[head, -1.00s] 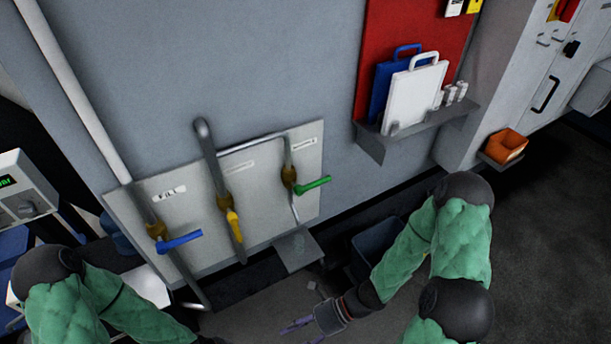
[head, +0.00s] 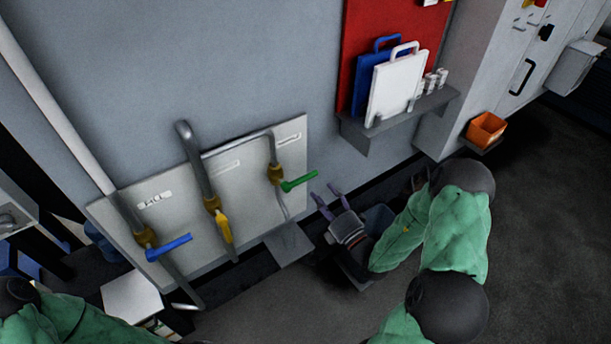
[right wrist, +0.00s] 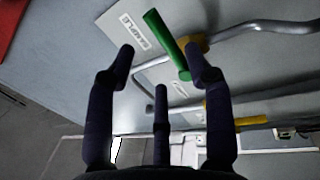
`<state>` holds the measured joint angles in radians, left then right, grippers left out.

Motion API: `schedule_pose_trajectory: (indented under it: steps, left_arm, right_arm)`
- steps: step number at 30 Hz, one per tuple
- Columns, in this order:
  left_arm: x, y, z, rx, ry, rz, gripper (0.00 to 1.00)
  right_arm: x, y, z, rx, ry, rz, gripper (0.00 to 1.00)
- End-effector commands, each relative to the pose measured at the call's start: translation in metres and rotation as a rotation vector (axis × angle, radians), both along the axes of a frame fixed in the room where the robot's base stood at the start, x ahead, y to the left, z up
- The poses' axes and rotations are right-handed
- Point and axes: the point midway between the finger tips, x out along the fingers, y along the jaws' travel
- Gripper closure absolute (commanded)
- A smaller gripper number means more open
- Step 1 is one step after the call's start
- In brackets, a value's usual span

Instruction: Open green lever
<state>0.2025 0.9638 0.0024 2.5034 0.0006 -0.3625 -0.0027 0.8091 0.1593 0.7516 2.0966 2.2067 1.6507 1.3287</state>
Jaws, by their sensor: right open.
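The green lever (head: 299,182) sticks out to the right from a brass valve on the rightmost pipe of the wall panel. It also shows in the right wrist view (right wrist: 164,36), beyond the fingers and between their tips, nearer the right one. My right gripper (head: 326,196) is open and empty, just right of and slightly below the lever in the head view. Its fingers also show in the right wrist view (right wrist: 160,62). I see a gap to the lever in the head view; contact is unclear in the wrist view. My left gripper is out of view; only my left arm shows.
A blue lever (head: 169,247) and a yellow lever (head: 224,228) sit on pipes left of the green one. A small grey shelf (head: 288,244) juts out below the panel. A bin (head: 378,219) stands by my right forearm.

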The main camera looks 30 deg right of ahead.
Motion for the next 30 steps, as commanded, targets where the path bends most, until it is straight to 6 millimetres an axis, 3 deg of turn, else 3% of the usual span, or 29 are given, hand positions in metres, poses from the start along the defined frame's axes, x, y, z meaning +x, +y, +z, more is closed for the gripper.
schedule_pose_trajectory:
  steps: [6, 13, 18, 27, 28, 30]
  left_arm:
    - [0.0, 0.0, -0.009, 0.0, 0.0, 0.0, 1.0]
    - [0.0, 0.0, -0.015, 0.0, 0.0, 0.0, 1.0]
    - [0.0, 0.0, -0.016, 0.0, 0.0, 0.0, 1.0]
    - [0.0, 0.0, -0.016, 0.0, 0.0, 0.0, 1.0]
    - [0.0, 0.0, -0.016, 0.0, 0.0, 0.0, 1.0]
    - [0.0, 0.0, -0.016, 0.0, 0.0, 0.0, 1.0]
  right_arm:
    - [0.039, 0.005, 0.007, -0.004, -0.003, 0.005, 0.48]
    - [0.071, 0.007, 0.013, -0.004, -0.001, 0.004, 0.48]
    - [0.082, 0.007, 0.016, -0.002, 0.0, 0.003, 0.48]
    - [0.084, 0.008, 0.017, -0.002, 0.001, 0.003, 0.48]
    - [0.084, 0.008, 0.017, -0.002, 0.001, 0.003, 0.5]
    - [0.084, 0.008, 0.017, -0.002, 0.001, 0.003, 0.7]
